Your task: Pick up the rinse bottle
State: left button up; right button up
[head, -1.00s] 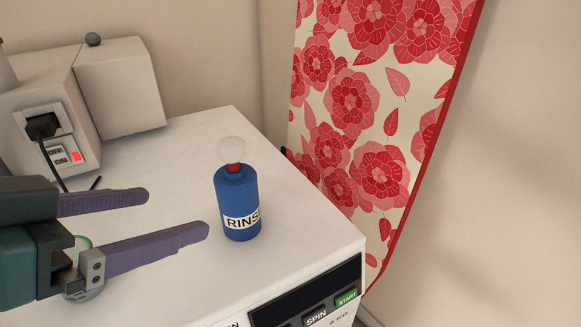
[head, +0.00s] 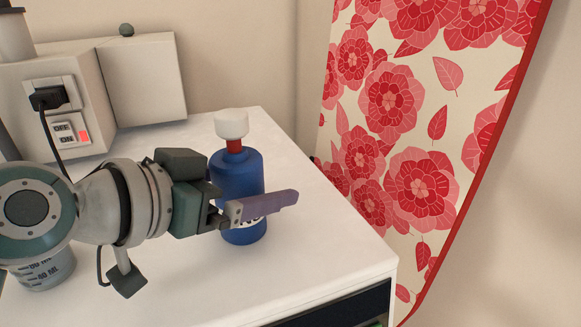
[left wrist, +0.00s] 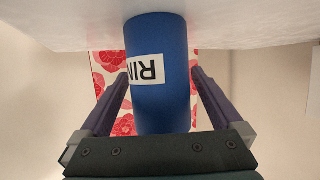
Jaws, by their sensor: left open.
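The rinse bottle (head: 237,172) is blue with a red neck and a white cap, and stands upright on the white machine top. My left gripper (head: 268,200) is at the bottle, with one purple finger passing in front of its label in the head view. In the left wrist view the bottle (left wrist: 158,75) appears upside down between the two open fingers (left wrist: 160,95), with a gap visible on its left side. The far finger is hidden behind the bottle in the head view. My right gripper is not in view.
A white box with a switch panel and a black plug (head: 47,98) stands at the back left. A measuring cup (head: 45,270) is partly hidden below my left arm. A floral red board (head: 400,130) stands beyond the machine's right edge. The top right of the bottle is clear.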

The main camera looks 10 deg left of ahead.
pick_arm(q)
jog(key=shift+w+d+f, duration=0.25)
jog(key=shift+w+f, duration=0.05)
jog(key=shift+w, duration=0.3)
jog(key=c, duration=1.5)
